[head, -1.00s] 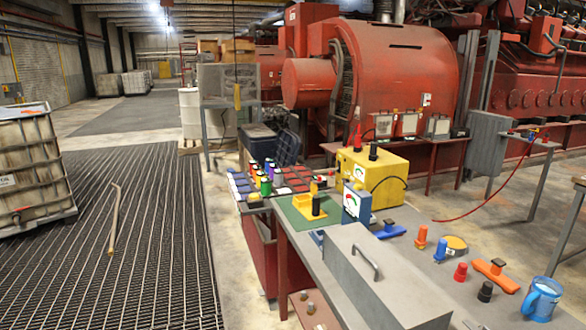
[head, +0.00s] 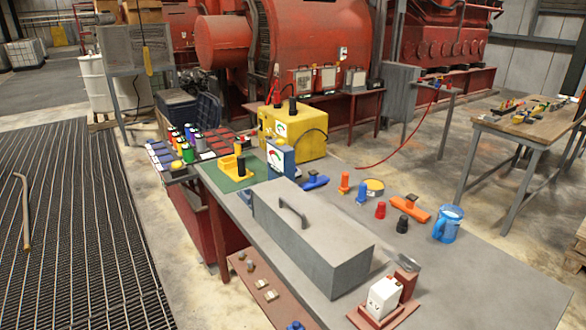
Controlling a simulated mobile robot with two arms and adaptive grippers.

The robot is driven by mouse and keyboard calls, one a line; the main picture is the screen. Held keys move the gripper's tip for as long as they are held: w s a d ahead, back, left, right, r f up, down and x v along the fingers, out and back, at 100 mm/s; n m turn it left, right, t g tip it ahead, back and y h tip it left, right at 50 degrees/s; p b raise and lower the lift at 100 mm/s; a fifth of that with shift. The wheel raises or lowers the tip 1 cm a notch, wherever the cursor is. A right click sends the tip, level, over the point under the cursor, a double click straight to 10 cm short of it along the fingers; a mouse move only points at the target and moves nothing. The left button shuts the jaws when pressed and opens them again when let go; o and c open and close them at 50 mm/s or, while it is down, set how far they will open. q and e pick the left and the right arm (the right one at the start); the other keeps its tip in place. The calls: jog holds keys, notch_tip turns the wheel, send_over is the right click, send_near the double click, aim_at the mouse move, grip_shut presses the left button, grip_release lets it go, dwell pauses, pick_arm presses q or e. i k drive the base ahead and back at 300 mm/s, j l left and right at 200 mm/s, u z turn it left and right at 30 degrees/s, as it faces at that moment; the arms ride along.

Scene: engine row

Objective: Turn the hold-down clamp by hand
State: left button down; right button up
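I cannot tell for sure which part is the hold-down clamp. At the near edge of the grey bench (head: 470,275), a small white box (head: 384,297) sits on a red base (head: 365,318). Beside it is a brown-red block (head: 407,284) with a grey piece (head: 404,262) on top. Farther back on the bench lie an orange bar with a dark knob (head: 411,208) and a blue bar with a knob (head: 315,181). Neither of my grippers shows in the head view.
A long grey box with a handle (head: 320,245) takes up the bench's left part. A blue mug (head: 448,224), red cap (head: 381,210) and yellow case (head: 293,135) stand behind. The bench's right front is bare. Another table (head: 510,125) stands at right.

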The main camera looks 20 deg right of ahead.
aim_at(408, 264)
jog(key=z, duration=1.2)
jog(key=l+u, duration=0.3)
jog(key=k+l+u, duration=0.15)
jog(key=l+u, duration=0.15)
jog(key=l, duration=0.2)
